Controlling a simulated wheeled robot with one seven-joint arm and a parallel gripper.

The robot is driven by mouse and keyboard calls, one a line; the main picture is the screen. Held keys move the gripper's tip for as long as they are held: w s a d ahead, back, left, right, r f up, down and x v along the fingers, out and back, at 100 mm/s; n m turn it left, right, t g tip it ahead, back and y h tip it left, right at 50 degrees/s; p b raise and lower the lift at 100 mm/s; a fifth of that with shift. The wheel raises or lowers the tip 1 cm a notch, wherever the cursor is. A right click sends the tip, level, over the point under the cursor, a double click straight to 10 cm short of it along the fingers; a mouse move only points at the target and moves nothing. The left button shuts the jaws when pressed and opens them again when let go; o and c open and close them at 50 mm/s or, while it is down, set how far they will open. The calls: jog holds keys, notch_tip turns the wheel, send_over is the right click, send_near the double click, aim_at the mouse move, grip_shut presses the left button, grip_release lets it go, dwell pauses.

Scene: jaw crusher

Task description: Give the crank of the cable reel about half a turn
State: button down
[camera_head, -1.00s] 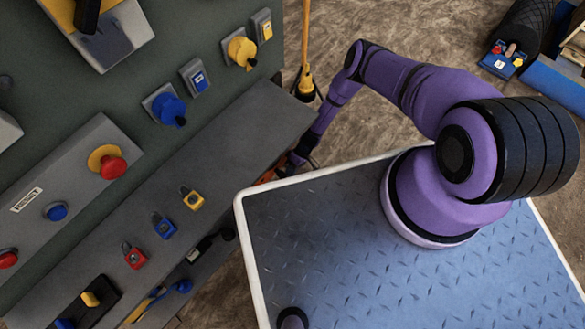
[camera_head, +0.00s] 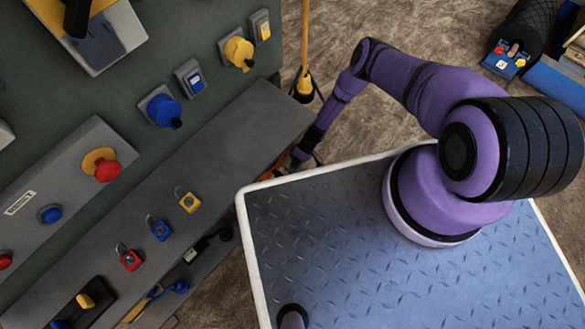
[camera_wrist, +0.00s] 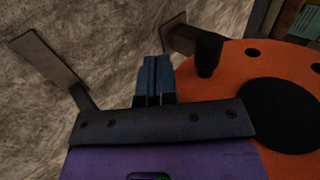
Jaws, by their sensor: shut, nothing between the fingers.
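The cable reel shows in the wrist view as an orange disc (camera_wrist: 225,75) with a large black hub, cut off by the right edge. A black crank knob (camera_wrist: 208,55) stands up near the disc's upper left rim. My gripper (camera_wrist: 153,62) has its two bluish fingers together, with nothing between them. They are left of the knob, with a gap in the picture; the depth between them is unclear. In the head view, only a bit of orange shows by my gripper (camera_head: 283,170), low beside the panel's ledge; the crank is hidden there.
Flat brownish plates (camera_wrist: 50,62) lie at left and top in the wrist view. The grey control panel with its ledge (camera_head: 235,130) borders my arm on the left. A yellow pole (camera_head: 304,50) stands behind my forearm.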

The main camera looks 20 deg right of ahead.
jog(key=w+d, duration=0.5)
jog(key=d, duration=0.3)
jog(key=shift+w+d, duration=0.2)
jog(key=shift+w, duration=0.2)
jog(key=shift+r, duration=0.1)
